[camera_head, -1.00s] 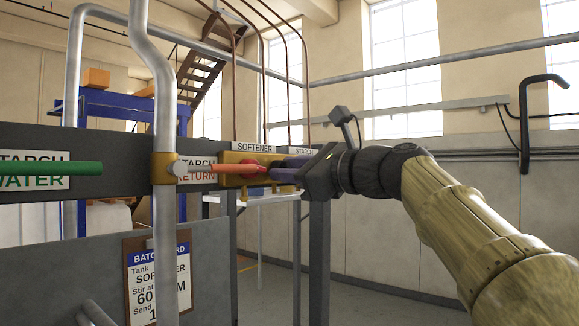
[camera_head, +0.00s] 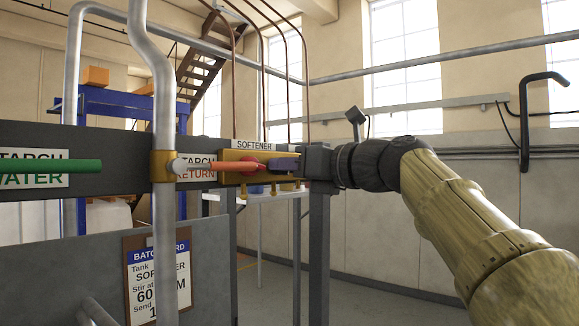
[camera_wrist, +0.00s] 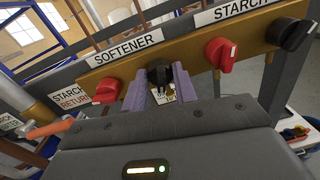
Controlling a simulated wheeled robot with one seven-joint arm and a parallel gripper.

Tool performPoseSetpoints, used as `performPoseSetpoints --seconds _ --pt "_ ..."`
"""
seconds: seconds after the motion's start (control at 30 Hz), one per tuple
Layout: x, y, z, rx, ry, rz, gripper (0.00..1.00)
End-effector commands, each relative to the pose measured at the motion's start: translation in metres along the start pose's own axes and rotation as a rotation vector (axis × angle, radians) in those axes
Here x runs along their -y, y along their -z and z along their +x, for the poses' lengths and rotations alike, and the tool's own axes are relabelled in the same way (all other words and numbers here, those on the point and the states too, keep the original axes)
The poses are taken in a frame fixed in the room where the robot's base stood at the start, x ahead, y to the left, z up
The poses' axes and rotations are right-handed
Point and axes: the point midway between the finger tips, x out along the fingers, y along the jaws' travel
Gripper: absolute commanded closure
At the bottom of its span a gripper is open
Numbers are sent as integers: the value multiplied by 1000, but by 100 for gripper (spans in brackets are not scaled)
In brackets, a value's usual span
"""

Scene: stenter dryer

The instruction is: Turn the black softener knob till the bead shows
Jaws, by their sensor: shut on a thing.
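The black softener knob (camera_wrist: 159,74) sits on the brass panel (camera_wrist: 140,67) below the SOFTENER label (camera_wrist: 125,48) in the wrist view. My gripper (camera_wrist: 160,82) is shut on this knob, with one purple finger on each side. A small pale tag shows between the fingers just below the knob, too small to read. I cannot make out a bead. In the head view, my gripper (camera_head: 286,164) reaches the panel from the right and covers part of it.
A red knob (camera_wrist: 107,91) stands left of the softener knob and another red knob (camera_wrist: 221,54) stands right. A second black knob (camera_wrist: 294,33) is farther right. In the head view, an orange-handled valve (camera_head: 215,165) and a vertical pipe (camera_head: 165,240) stand left of my gripper.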

Motion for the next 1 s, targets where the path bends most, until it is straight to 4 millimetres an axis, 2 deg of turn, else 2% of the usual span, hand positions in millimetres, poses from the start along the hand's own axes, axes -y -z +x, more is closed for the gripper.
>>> performPoseSetpoints --seconds 0.33,0.37,0.47,0.8,1.0 --pt "2 4 1 -8 0 5 95" --pt "2 4 1 -8 0 4 68" --pt "2 3 1 -7 0 4 50" --pt "1 2 -2 -2 1 2 50" --pt "2 4 -23 -1 4 0 50"
